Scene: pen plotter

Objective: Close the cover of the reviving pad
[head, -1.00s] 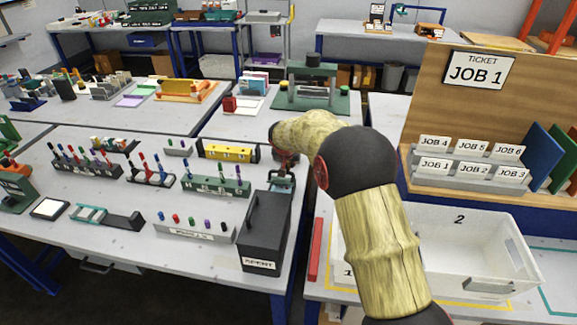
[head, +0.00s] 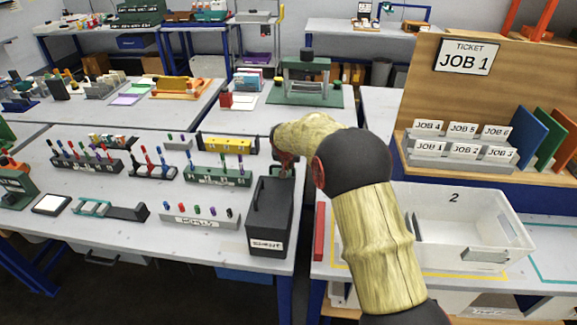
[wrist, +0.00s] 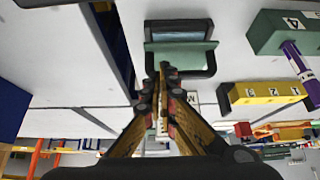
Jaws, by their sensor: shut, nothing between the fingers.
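What looks like the reviving pad shows in the wrist view as a small unit with a black U-shaped frame (wrist: 211,62), a teal bar or cover edge (wrist: 180,46) and a blue-grey surface (wrist: 180,35). How far its cover is open I cannot tell. My gripper (wrist: 165,70) is shut and empty, its tips close to the near side of this frame; contact is unclear. In the head view my gripper (head: 285,162) is just behind the black box (head: 268,215), and the pad is mostly hidden there.
The tall black box stands at the table's front right corner. A green pen rack (head: 215,176) and yellow block (head: 228,145) are left of my gripper. A gap separates this table from the one with the white bin (head: 520,232).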

